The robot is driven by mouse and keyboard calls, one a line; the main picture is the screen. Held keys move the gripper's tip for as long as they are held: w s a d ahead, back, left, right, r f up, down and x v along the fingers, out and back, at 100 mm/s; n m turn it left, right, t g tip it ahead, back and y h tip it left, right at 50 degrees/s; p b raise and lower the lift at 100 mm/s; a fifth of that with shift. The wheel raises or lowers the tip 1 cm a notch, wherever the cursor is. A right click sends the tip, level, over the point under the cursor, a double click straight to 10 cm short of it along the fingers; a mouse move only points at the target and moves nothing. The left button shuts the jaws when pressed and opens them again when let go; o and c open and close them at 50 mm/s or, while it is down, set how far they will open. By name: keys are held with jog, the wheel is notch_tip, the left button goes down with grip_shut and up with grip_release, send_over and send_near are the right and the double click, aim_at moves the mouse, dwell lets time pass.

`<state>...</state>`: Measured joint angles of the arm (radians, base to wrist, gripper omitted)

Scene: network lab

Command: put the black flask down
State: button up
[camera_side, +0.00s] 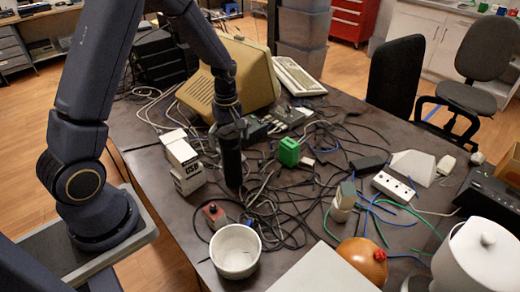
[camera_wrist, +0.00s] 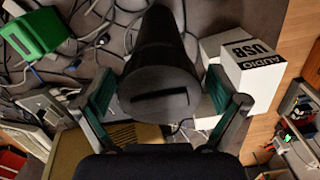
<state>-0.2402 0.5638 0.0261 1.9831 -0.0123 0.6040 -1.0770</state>
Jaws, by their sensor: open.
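The black flask (camera_side: 231,160) stands upright, with its base apparently on the dark table among cables. In the wrist view the flask (camera_wrist: 160,75) is seen from above, its lid with a dark slot facing the camera. My gripper (camera_wrist: 165,100) is open, with one finger on each side of the flask's top and gaps showing beside it. In the side view my gripper (camera_side: 229,120) is directly above the flask, its fingers hard to make out against the dark shapes.
White boxes (camera_side: 185,165) stand close left of the flask; one shows in the wrist view (camera_wrist: 250,70) near a finger. A red-and-grey device (camera_side: 214,215) and white bowl (camera_side: 236,250) are in front. A green block (camera_side: 289,151) and tangled cables lie right. A beige monitor (camera_side: 245,75) stands behind.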

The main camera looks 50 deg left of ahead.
notch_tip(320, 180, up, 10)
jog(key=shift+f, duration=0.1)
jog(key=s+d+r+m+t, duration=0.3)
jog(key=s+d+r+m, duration=0.2)
jog(key=s+r+m, duration=0.1)
jog(key=s+d+r+m+t, duration=0.2)
jog(key=s+d+r+m, duration=0.3)
jog(key=s+r+m, duration=0.2)
jog(key=shift+s+m+t, duration=0.4)
jog(key=shift+s+m, duration=0.8)
jog(key=shift+s, duration=0.8)
